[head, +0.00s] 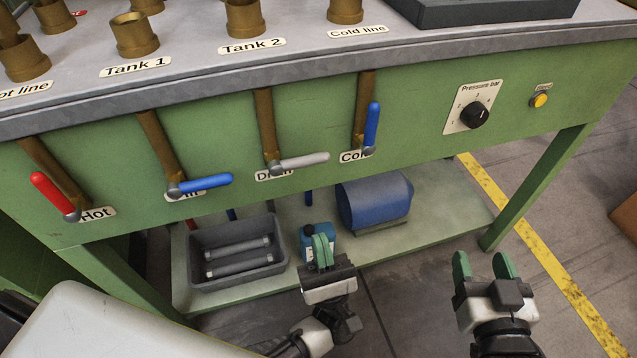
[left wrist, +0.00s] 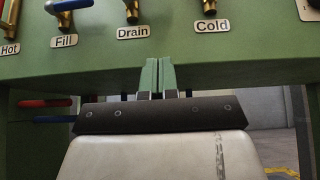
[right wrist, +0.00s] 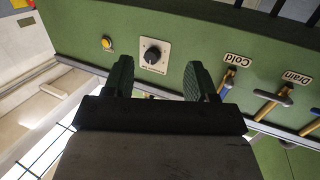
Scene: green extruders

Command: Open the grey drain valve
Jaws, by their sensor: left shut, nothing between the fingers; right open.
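The grey drain valve handle (head: 305,161) lies sideways, pointing right, across its brass pipe (head: 266,125) on the green panel. The Drain label is partly covered by it in the head view; the label (left wrist: 133,33) shows clearly in the left wrist view. My left gripper (head: 322,246) is shut and empty, below the drain handle and apart from it. Its green fingers (left wrist: 158,75) meet in the left wrist view. My right gripper (head: 482,265) is open and empty, at the right in front of the table; its spread fingers (right wrist: 160,78) face the panel in the right wrist view.
The red Hot handle (head: 53,195) and blue Fill handle (head: 205,184) are left of the drain valve; the blue Cold handle (head: 372,124) stands upright on its right. A pressure knob (head: 474,115) is further right. The lower shelf holds a grey bin (head: 237,279) and blue tank (head: 375,203).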

